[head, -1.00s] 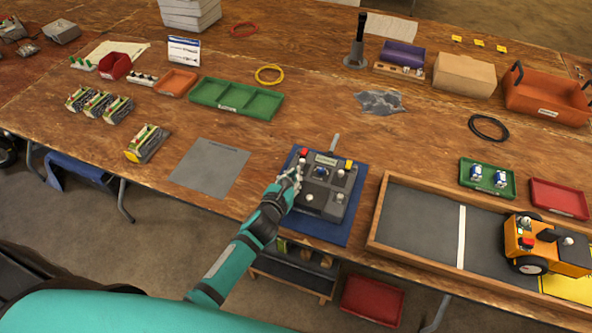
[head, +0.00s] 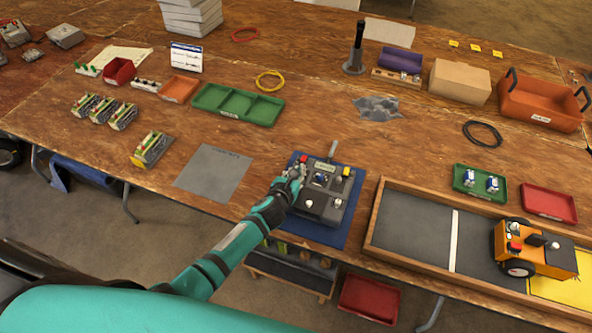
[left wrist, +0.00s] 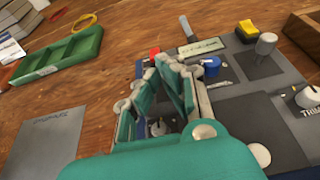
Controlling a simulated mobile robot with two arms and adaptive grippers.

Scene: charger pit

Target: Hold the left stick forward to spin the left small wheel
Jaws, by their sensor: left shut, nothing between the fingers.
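A dark grey control box (head: 325,207) lies on a blue mat (head: 348,238) at the table's front edge. It has a red switch cap, a yellow cap, a blue knob (left wrist: 210,66) and several pale knobs. My left gripper (head: 294,173) is over the left part of the box, shut and empty. It hides the left stick in the head view. In the left wrist view, a small pale knob (left wrist: 158,128) shows beside the fingers; I cannot tell whether they touch it. The right stick (left wrist: 265,45) stands clear. The orange vehicle (head: 540,256) with dark wheels sits in the wooden-edged tray.
The wooden-edged tray (head: 410,260) with a white line lies right of the box. A grey sheet (head: 213,172) and a green compartment tray (head: 238,104) lie to the left. A green tray (head: 479,184) and a red tray (head: 549,203) lie behind the vehicle.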

